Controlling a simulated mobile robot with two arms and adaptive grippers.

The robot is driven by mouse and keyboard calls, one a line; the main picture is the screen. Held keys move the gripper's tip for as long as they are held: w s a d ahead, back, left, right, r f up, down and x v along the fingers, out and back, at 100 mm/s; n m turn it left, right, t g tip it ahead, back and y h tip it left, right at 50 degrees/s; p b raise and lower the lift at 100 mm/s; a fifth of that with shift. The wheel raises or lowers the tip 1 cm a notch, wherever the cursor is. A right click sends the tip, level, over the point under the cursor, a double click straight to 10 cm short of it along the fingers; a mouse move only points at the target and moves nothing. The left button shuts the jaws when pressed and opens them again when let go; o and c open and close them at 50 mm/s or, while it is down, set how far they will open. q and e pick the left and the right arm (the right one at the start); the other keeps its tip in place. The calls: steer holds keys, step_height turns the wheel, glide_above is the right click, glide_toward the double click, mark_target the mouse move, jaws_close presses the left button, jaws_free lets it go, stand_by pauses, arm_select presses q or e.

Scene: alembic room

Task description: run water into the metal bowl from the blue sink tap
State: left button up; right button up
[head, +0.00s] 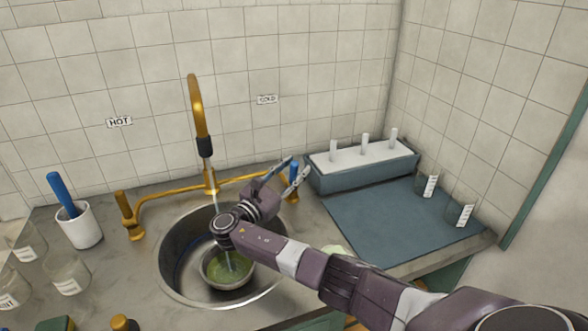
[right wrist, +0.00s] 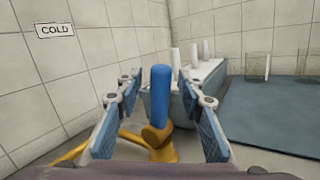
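The metal bowl (head: 228,281) sits in the round sink basin (head: 174,262), under the brass spout (head: 197,105), with greenish liquid inside. A thin pale stream runs from the spout and shows again inside the bowl; my right arm hides part of it. The blue tap handle (head: 294,178) stands upright right of the spout, on the COLD side. My right gripper (head: 290,172) is at this handle. In the right wrist view, its fingers (right wrist: 160,112) are apart, with the blue handle (right wrist: 161,92) between them and gaps on both sides. My left gripper is out of view.
A brass handle (head: 126,212) stands on the HOT side. A white cup (head: 78,228) with a blue-handled tool and glass beakers (head: 66,272) are at the left. A grey rack (head: 365,172), a blue-grey mat (head: 385,225) and labelled glasses (head: 461,211) are at the right.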

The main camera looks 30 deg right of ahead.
steer(key=v, duration=1.2)
steer(key=shift+f, duration=0.1)
stand_by(0.5)
